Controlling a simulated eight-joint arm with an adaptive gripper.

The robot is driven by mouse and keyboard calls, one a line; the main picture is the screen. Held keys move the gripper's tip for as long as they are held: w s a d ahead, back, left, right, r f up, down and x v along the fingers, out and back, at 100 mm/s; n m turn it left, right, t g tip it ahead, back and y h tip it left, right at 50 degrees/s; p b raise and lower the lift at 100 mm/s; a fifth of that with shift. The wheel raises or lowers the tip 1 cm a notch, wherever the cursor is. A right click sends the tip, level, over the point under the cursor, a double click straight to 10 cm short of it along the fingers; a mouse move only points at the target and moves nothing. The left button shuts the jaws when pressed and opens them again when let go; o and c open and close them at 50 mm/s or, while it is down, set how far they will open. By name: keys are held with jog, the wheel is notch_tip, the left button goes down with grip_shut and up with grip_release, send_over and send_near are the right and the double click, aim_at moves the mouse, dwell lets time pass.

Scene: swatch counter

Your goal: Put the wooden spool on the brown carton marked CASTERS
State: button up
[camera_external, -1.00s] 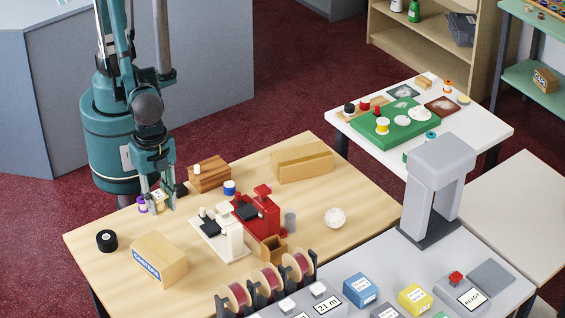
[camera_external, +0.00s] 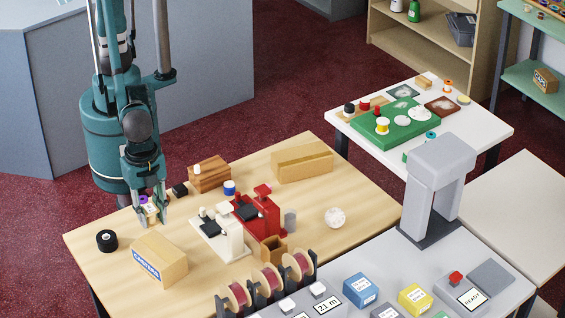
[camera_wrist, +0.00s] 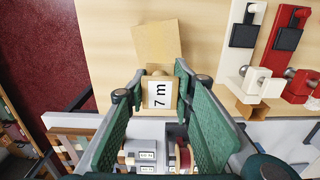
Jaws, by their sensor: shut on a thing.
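My gripper (camera_external: 152,220) is shut on the wooden spool (camera_wrist: 158,92), which shows a white face marked "7 m" in the wrist view. In the external view the spool is a small tan and white shape between the fingers, largely covered by them. It is held just behind the brown carton marked CASTERS (camera_external: 172,251), apart from it. The carton stands near the table's left front edge, its blue and white label facing front left. In the wrist view the carton (camera_wrist: 155,38) lies beyond the spool, and its label is not readable there.
A black tape roll (camera_external: 107,240) lies left of the carton. A purple spool (camera_external: 143,199) is partly hidden by my gripper. A white device (camera_external: 232,240) and a red device (camera_external: 265,213) stand to the right. Bare tabletop lies between them and the carton.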

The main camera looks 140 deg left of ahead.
jog(key=shift+f, duration=0.1)
send_over(157, 249)
jog(key=shift+f, duration=2.85)
jog(key=shift+w+f, duration=0.1)
jog(key=shift+f, duration=1.95)
jog(key=shift+f+b, duration=0.15)
jog(key=shift+b, duration=0.15)
jog(key=o, duration=0.9)
jog(key=shift+r, duration=0.25)
